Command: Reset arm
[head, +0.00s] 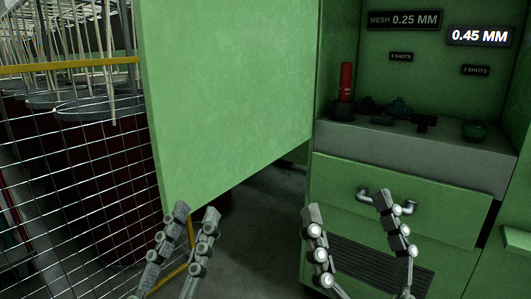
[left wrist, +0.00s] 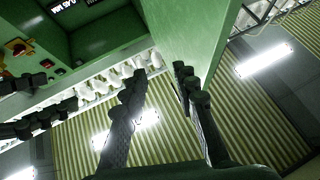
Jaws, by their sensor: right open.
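My left gripper (head: 196,209) is raised at the lower edge of a green door panel (head: 235,85) in the head view. Its two fingers stand apart with a narrow gap, and I see nothing held between them. In the left wrist view the gripper (left wrist: 158,72) points upward, and the panel (left wrist: 200,30) passes close to its right finger; I cannot tell if they touch. My right gripper (head: 348,202) has its fingers wide apart and empty, in front of a green drawer (head: 440,221). The drawer's handle (head: 367,196) shows near its right fingertip.
A green cabinet holds a grey shelf (head: 420,157) with a red cylinder (head: 346,82) and several small dark parts. Signs hang on its back wall. A wire mesh fence (head: 75,175) with a yellow rail (head: 70,67) stands at the left, dark drums behind it. Dark floor shows between.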

